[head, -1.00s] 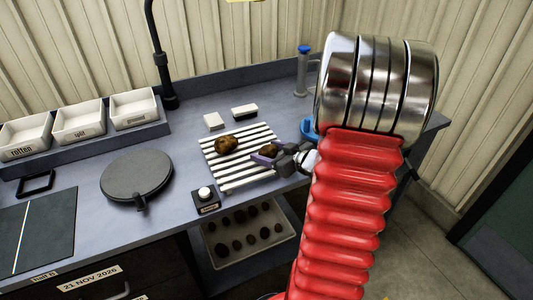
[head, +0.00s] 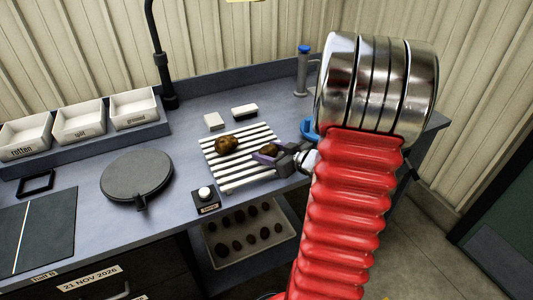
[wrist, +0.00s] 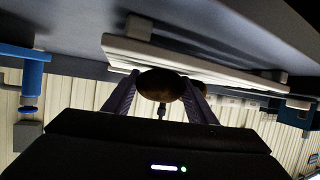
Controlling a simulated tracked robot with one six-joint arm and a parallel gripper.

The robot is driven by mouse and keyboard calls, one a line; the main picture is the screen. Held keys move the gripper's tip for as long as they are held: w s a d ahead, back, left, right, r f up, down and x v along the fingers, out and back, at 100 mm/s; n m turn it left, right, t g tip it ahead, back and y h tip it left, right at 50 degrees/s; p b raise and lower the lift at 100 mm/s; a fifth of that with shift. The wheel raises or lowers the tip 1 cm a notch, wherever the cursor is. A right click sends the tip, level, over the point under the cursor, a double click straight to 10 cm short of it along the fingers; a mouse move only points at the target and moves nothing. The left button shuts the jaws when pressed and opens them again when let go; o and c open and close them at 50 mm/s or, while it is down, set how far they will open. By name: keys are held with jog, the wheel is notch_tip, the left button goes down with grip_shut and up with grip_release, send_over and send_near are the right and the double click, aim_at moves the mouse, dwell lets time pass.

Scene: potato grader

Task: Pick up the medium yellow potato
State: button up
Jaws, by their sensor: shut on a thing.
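My gripper (head: 268,154) is at the right side of the white slatted rack in the head view. Its purple fingers are shut on a brown potato (head: 268,149), which also shows between the fingers in the wrist view (wrist: 161,85). Whether the held potato touches the slats I cannot tell. A larger yellow-brown potato (head: 227,145) lies on the rack to the left of the gripper. In the wrist view a bit of a second potato shows behind the held one.
The white slatted rack (head: 236,178) lies on the grey bench. A round dark plate (head: 136,175) and a small switch box (head: 206,198) stand to its left. Labelled white trays (head: 80,122) are at the back left. A crate of several dark potatoes (head: 285,246) sits below.

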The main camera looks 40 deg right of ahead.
aim_at(268, 146)
notch_tip(268, 146, up, 18)
dwell(0.9)
dwell(0.5)
